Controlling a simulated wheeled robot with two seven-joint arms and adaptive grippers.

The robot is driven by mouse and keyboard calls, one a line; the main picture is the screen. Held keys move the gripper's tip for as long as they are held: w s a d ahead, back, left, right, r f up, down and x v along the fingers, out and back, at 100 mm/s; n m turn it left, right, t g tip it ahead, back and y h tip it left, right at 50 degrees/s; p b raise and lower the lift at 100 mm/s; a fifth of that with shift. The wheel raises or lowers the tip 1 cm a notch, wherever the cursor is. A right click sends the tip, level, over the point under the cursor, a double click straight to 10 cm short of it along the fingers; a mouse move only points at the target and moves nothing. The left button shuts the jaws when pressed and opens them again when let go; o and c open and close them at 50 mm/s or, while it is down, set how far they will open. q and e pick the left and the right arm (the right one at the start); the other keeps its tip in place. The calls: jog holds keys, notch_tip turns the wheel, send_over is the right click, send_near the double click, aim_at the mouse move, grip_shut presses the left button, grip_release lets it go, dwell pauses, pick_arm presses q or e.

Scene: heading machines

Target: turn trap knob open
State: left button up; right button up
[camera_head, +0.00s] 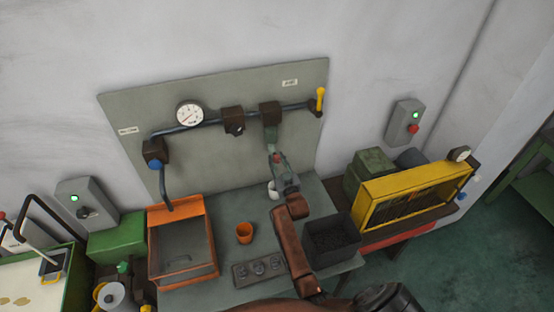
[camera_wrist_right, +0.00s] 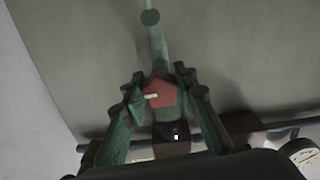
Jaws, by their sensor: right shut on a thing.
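The trap (camera_head: 270,133) is a green body hanging under a brown block on the wall pipe. Its red knob (camera_wrist_right: 163,93) has several flat sides and a white pointer mark, which points left in the right wrist view. The knob shows as a small red spot (camera_head: 276,157) in the head view. My right gripper (camera_head: 277,160) reaches up to the trap from below. In the right wrist view my right gripper (camera_wrist_right: 162,88) has its green fingers on both sides of the knob, shut on it. My left gripper is not in view.
A white cup (camera_head: 273,190) stands below the trap, close to my gripper. A pressure gauge (camera_head: 189,114) and a yellow lever (camera_head: 320,98) sit on the same pipe. An orange cup (camera_head: 245,233), an orange-framed bin (camera_head: 182,205) and a dark bin (camera_head: 333,241) stand around.

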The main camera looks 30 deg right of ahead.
jog(key=shift+f+m, duration=0.15)
jog(key=shift+m, duration=0.35)
jog(key=o, duration=1.2)
jog(key=v, duration=1.2)
